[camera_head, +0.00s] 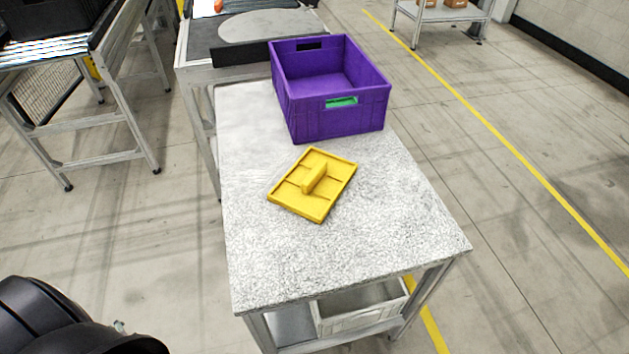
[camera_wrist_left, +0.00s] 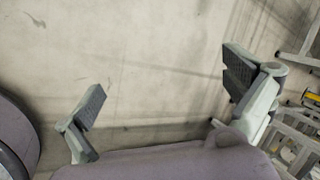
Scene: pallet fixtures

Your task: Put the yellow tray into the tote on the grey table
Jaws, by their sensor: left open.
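The yellow tray (camera_head: 295,199) lies flat on the grey table (camera_head: 380,245), near its middle, with a raised handle block on top. The purple tote (camera_head: 338,116) stands upright and open on the far end of the same table, just behind the tray. The inside that shows looks empty. My left gripper (camera_wrist_left: 165,95) is open and empty in the left wrist view, above bare floor and away from the table. In the head view only dark parts of my left arm show at the lower left. My right gripper is not in view.
A conveyor (camera_head: 235,52) with a dark edge plate adjoins the table's far end. Another bench (camera_head: 90,150) stands at the left. A pale bin (camera_head: 360,308) sits on the shelf under the table. The table's near half is clear. Floor on the right is open.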

